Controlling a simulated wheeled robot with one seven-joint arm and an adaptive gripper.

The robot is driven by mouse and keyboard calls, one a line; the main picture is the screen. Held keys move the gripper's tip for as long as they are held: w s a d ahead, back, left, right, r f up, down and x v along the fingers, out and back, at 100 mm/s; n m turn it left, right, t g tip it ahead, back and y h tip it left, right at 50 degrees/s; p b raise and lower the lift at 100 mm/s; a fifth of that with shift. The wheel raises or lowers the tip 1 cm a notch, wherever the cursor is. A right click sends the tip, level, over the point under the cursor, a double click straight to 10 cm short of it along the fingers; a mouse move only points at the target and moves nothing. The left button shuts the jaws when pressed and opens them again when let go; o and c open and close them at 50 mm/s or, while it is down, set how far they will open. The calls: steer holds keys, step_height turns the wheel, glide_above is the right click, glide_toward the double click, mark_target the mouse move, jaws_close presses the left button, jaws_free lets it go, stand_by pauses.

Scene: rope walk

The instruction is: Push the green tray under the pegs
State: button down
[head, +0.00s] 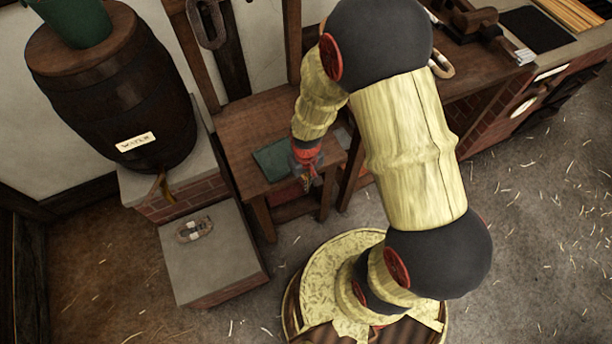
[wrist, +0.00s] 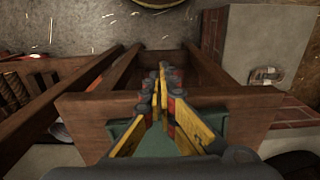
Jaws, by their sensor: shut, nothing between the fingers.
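The green tray (head: 272,158) lies on a small wooden table (head: 240,128) below the wall frame, partly hidden by my arm. My gripper (head: 308,183) is at the right part of the tray, near the table's front edge; whether it touches the tray I cannot tell. In the wrist view my gripper (wrist: 161,75) has its yellow fingers closed together with nothing between them. The green tray (wrist: 158,146) shows below and beside the fingers there. The pegs cannot be made out for certain; a rope loop (head: 207,24) hangs on the wooden frame above the table.
A water barrel (head: 110,90) stands left on a brick base. A low block (head: 212,252) with a rope coil (head: 195,229) is in front of it. A bench (head: 480,62) with tools stands at right. The straw-strewn floor (head: 540,200) is open at right.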

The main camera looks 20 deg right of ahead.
mark_target(279, 134)
steer(key=shift+w+f+b, duration=0.15)
steer(key=shift+w+b, duration=0.15)
steer(key=shift+w, duration=0.75)
steer(key=shift+w+f+b, duration=0.15)
steer(key=shift+w+b, duration=0.1)
steer(key=shift+w, duration=0.75)
steer(key=w+p, duration=0.1)
steer(key=w, duration=1.8)
steer(key=shift+w, duration=0.35)
steer(key=shift+s+p, duration=0.1)
steer(key=shift+p, duration=0.2)
